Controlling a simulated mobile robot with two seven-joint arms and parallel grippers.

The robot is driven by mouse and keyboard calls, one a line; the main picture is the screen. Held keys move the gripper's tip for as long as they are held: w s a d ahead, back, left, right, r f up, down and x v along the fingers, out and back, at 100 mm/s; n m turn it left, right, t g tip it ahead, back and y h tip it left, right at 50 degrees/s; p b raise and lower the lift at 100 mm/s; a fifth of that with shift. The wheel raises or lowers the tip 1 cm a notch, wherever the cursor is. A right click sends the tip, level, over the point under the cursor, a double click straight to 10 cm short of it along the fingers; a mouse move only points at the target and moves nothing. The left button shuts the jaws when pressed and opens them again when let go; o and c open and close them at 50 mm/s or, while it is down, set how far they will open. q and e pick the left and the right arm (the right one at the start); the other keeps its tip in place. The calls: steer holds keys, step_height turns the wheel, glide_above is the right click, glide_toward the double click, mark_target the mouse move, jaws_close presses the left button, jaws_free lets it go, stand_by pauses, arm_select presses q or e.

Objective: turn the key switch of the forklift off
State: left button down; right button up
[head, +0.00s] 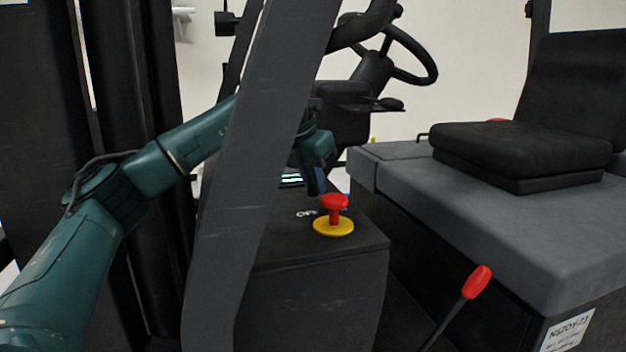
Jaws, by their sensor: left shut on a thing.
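The forklift's black console (320,270) stands in the middle of the head view. My right gripper is not in view.
The slanted dark pillar (245,170) stands in front of my left forearm. The steering wheel (408,55) and its column are behind and above the console. A black seat (520,155) is at the right. A red-knobbed lever (477,282) rises at the lower right.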

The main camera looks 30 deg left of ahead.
arm_select(q)
steer(key=n+y, duration=0.1)
steer(key=n, duration=0.2)
steer(key=shift+d, duration=0.1)
steer(key=n+y, duration=0.1)
steer(key=n, duration=0.3)
steer(key=shift+n+y, duration=0.4)
steer(key=shift+n+g+y, duration=0.5)
steer(key=shift+n+g, duration=0.1)
steer(key=shift+n, duration=0.8)
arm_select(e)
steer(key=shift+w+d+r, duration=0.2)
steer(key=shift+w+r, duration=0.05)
arm_select(q)
steer(key=shift+n, duration=0.4)
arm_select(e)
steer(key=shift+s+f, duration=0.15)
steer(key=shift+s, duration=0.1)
arm_select(q)
steer(key=c, duration=1.7)
jaws_free()
steer(key=shift+o, duration=1.2)
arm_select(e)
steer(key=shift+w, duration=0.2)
